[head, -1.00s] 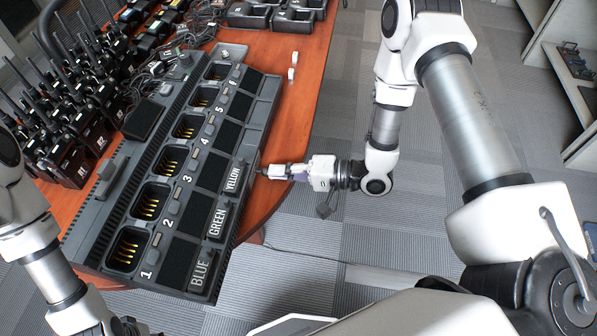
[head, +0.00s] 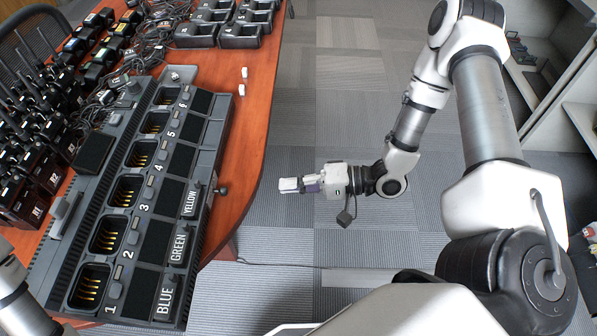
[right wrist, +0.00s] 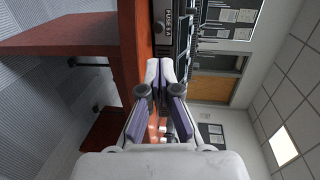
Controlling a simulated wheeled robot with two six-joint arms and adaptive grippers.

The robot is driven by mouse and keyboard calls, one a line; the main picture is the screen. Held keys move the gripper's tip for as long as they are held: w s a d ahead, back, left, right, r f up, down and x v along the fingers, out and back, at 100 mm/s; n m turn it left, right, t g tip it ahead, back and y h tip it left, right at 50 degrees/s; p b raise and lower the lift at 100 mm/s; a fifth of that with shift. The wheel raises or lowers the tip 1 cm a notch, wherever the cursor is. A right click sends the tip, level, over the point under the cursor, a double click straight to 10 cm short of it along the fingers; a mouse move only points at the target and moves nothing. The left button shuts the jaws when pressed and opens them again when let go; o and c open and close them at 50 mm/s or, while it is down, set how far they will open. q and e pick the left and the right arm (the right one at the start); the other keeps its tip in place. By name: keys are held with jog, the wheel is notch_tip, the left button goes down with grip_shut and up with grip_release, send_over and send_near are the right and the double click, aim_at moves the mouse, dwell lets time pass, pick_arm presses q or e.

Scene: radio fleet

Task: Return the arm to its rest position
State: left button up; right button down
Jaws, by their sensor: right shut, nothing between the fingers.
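My right gripper (head: 291,185) is shut and empty. In the head view it hangs over the carpet, to the right of the table (head: 240,138) and clear of its edge. Its closed fingers also show in the right wrist view (right wrist: 160,75), pointing towards the table side. My right arm bends down from the upper right to the gripper. Part of my left arm shows at the lower left of the head view; its gripper is out of frame.
A long grey charger (head: 150,200) with numbered slots and BLUE, GREEN and YELLOW labels lies on the table. A small dark knob (head: 221,191) sits beside YELLOW. Several radios (head: 40,160) stand at left. Carpet (head: 345,100) is open right of the table; shelves (head: 560,80) stand at far right.

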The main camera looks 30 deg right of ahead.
jog(key=s+a+f+n+g+h+p, duration=0.2)
jog(key=s+a+f+g+h, duration=0.4)
jog(key=f, duration=0.4)
jog(key=s+d+f+n+g+h, duration=0.2)
jog(key=s+d+f+n+h, duration=0.1)
jog(key=s+d+h, duration=0.4)
jog(key=s+d+n, duration=0.1)
jog(key=s+d, duration=0.2)
jog(key=shift+d+f+g+h, duration=0.2)
jog(key=shift+f+g+h, duration=0.1)
jog(key=shift+f+g, duration=0.1)
